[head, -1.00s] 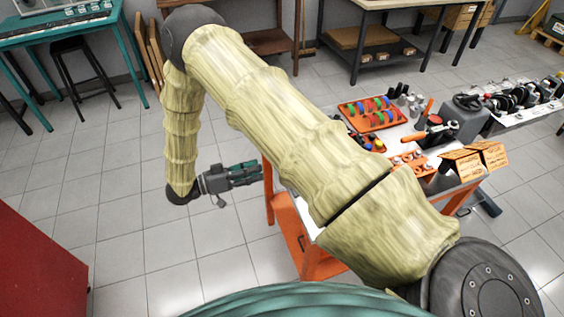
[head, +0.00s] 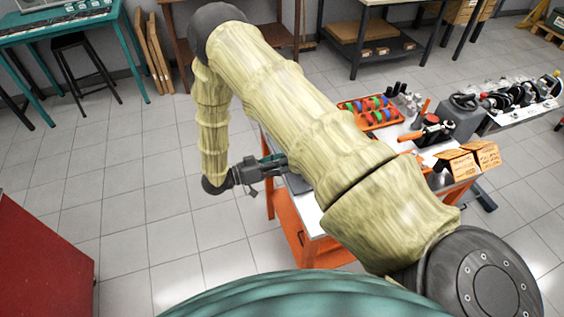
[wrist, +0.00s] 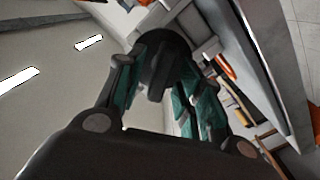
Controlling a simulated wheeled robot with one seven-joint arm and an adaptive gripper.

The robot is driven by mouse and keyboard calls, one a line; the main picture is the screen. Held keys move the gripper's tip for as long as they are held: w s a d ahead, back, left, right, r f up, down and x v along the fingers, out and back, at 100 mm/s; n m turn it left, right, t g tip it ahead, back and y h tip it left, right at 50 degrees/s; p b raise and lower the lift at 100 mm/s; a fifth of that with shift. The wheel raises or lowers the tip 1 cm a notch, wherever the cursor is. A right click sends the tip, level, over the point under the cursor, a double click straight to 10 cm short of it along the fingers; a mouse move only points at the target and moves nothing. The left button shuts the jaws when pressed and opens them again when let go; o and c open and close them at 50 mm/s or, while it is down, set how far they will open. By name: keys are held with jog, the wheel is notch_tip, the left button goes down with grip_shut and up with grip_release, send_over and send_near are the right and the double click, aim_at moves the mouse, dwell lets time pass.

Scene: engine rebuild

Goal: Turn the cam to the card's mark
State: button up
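My gripper (head: 270,163) is at the left edge of the orange-framed cart, apart from the cards, with its fingertips partly hidden behind my arm. Two orange cards with dark writing, a left one (head: 455,162) and a right one (head: 486,156), stand at the cart's right end; the writing is too small to read.
The cart (head: 308,222) has a pale top, partly hidden by my arm. A red cabinet (head: 40,250) stands at the left. The tiled floor between is clear.

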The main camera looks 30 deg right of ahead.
jog(key=shift+c, duration=0.4)
grip_shut()
jog(key=shift+n, duration=0.3)
jog(key=shift+f+n+b, duration=0.15)
jog(key=shift+n+b, duration=0.5)
jog(key=shift+n, duration=0.15)
jog(key=n+b, duration=0.1)
jog(key=n, duration=0.2)
jog(key=shift+n, duration=0.3)
jog(key=n+b, duration=0.1)
jog(key=n, duration=0.4)
jog(key=shift+w+n, duration=0.1)
jog(key=shift+n, duration=0.3)
jog(key=shift+f+n, duration=0.1)
jog(key=shift+n, duration=0.2)
